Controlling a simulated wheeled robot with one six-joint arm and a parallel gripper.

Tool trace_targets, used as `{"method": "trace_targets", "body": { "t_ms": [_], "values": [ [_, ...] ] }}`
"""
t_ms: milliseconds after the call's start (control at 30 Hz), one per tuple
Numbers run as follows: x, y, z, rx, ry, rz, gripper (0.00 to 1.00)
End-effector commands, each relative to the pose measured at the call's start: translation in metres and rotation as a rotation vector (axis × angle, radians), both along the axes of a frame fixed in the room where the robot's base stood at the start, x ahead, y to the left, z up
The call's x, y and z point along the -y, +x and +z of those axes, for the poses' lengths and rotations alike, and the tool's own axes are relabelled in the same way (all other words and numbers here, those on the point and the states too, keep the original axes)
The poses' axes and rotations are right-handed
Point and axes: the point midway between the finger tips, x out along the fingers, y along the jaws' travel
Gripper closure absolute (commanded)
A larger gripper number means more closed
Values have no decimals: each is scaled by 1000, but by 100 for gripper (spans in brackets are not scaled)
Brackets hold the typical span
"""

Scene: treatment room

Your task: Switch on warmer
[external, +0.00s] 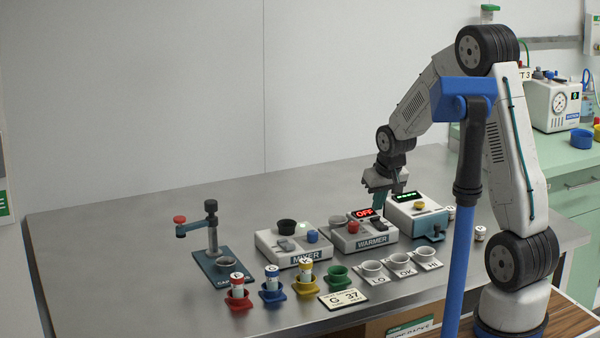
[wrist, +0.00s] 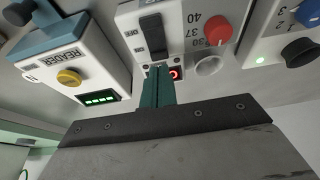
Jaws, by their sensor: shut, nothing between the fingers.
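The warmer (external: 374,240) is a white box with a grey front label on the metal table. Its red display (external: 366,213) reads OFF in the external view. In the wrist view the warmer (wrist: 185,50) appears upside down, with a black rocker switch (wrist: 152,32) and a red knob (wrist: 219,29) beside the numbers 30, 37 and 40. My gripper (external: 377,207) is shut and empty, pointing down at the warmer's display end. In the wrist view my gripper's green fingers (wrist: 158,74) partly cover the display (wrist: 176,74). Whether they touch the warmer, I cannot tell.
The mixer (external: 291,245) stands left of the warmer, the reader (external: 416,217) close on its right. Coloured tube holders (external: 271,288) and cups marked LO, OK and HI (external: 402,261) stand in front. A stand (external: 212,250) is at left. The table's back left is clear.

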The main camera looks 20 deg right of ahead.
Motion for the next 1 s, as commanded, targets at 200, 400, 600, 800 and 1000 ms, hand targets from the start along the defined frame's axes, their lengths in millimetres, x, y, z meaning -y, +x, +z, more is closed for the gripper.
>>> {"method": "trace_targets", "body": {
  "t_ms": [200, 400, 600, 800, 1000],
  "values": [
    [0, 3, -20, 0, 0, 1, 100],
    [0, 3, -23, 1, 0, 1, 100],
    [0, 3, -23, -2, 0, 1, 100],
    [0, 6, -29, -71, -1, 1, 100],
    [0, 6, -29, -69, -1, 1, 100]
  ]
}}
